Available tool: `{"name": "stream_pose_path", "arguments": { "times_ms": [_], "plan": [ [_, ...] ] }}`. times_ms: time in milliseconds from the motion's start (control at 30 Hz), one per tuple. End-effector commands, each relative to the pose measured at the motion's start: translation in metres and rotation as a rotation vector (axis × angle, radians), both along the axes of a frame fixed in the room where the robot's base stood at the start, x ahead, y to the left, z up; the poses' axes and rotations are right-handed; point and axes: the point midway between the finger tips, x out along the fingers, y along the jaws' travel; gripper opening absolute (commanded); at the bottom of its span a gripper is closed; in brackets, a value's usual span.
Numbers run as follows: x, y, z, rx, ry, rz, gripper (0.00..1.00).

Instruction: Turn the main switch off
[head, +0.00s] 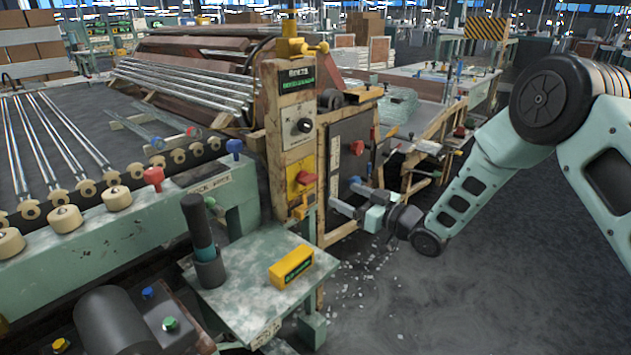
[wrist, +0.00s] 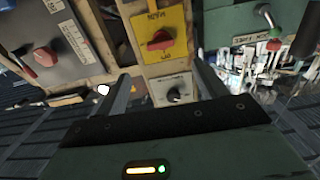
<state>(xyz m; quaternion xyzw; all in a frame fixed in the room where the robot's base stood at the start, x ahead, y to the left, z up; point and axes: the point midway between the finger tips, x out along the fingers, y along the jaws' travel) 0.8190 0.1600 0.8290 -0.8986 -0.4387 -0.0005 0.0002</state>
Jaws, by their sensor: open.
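The main switch (wrist: 160,41) is a red knob on a yellow plate (wrist: 175,20), with lettering that appears upside down in the wrist view. In the head view the red knob (head: 305,178) sits on the yellow plate low on the front of a worn tan control post. The knob looks roughly crosswise in the wrist view; its exact setting is too small to tell. My gripper (head: 346,198) is open and empty, to the right of the post. In the wrist view its two fingers (wrist: 163,88) point toward the post, apart from the knob.
A black dial (head: 304,125) on a grey plate sits above the switch. A dark panel (head: 347,165) with a red knob stands right of the post. A green stand (head: 235,290) with a yellow box (head: 291,266) is in front. Open floor (head: 450,310) lies at right.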

Motion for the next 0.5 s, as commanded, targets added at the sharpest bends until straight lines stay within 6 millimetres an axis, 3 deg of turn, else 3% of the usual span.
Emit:
{"name": "stream_pose_path", "arguments": {
  "times_ms": [300,500],
  "plan": [
    [0.041,0.054,0.000,0.000,-0.001,0.002,0.71],
    [0.061,0.079,0.000,0.000,0.000,0.001,0.71]
  ]
}}
